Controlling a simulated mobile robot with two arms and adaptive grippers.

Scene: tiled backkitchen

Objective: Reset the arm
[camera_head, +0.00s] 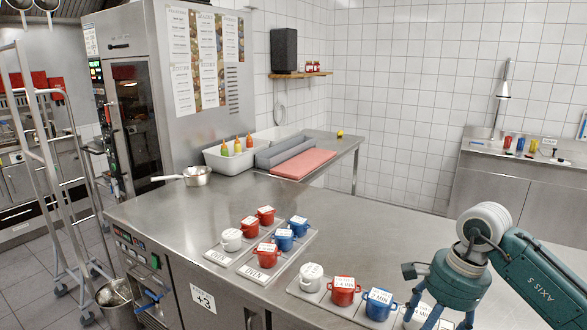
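My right arm comes in from the right edge in teal and grey. Its gripper (450,318) points down over the counter's front right, above the near end of the row of small pots. The fingers run out at the bottom edge, so their tips are hidden and I cannot tell whether they are open or shut. A white pot (415,314) with a paper label shows just left of the gripper; I cannot tell whether they touch. My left arm and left gripper are not in view.
On the steel counter (180,222), labelled red (343,291), blue (379,304) and white pots stand in trays. A saucepan (197,176), a white bin (228,158) with bottles and a red board (303,163) lie behind.

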